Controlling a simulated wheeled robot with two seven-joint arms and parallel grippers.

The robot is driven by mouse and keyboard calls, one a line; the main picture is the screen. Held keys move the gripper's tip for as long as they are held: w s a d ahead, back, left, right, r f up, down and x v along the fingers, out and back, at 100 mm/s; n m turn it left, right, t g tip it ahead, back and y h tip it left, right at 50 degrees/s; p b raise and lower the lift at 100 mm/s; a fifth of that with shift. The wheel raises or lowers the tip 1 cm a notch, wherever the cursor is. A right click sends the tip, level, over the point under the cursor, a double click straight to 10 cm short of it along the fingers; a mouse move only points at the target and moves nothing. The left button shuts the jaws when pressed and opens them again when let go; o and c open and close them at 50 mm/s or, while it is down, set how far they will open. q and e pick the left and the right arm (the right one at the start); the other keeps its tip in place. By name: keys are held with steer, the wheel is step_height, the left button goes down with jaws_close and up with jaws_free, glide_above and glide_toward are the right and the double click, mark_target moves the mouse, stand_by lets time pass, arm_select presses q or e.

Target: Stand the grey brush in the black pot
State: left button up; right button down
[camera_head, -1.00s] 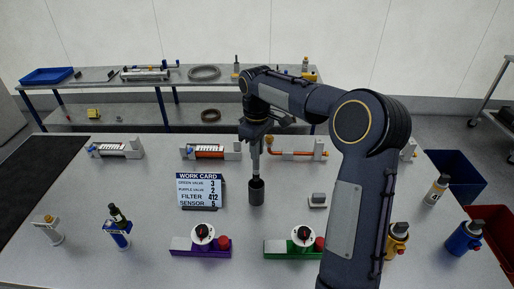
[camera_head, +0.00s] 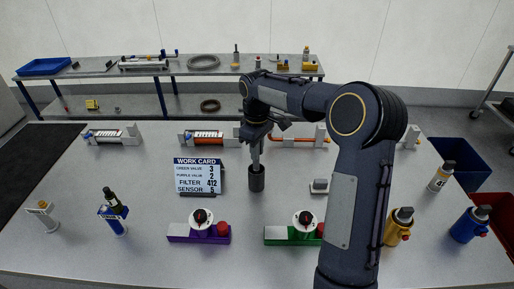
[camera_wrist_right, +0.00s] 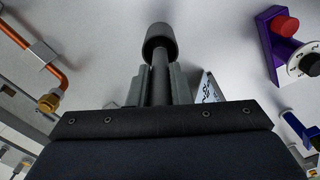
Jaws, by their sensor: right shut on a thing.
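The black pot (camera_head: 257,183) stands upright on the grey table, right of the work card. My right gripper (camera_head: 256,158) is directly above it, pointing down. In the right wrist view its two fingers (camera_wrist_right: 160,88) are shut on the grey brush (camera_wrist_right: 159,80), a slim grey shaft. The brush runs from the fingers to the dark pot (camera_wrist_right: 160,42). Its far end appears to be at or inside the pot's mouth; how deep is hidden. My left gripper is not in view.
The work card (camera_head: 198,176) stands close left of the pot. A small grey block (camera_head: 319,186) lies to the right. Purple (camera_head: 199,234) and green (camera_head: 291,236) valve units sit in front. Pipe fixtures line the back. The table between card and pot is narrow.

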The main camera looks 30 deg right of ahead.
steer(key=c, duration=1.3)
jaws_free()
steer(key=shift+o, duration=0.2)
steer(key=shift+r, duration=0.1)
step_height(320, 180, up, 8)
steer(key=shift+f, duration=0.2)
steer(key=shift+s, duration=0.1)
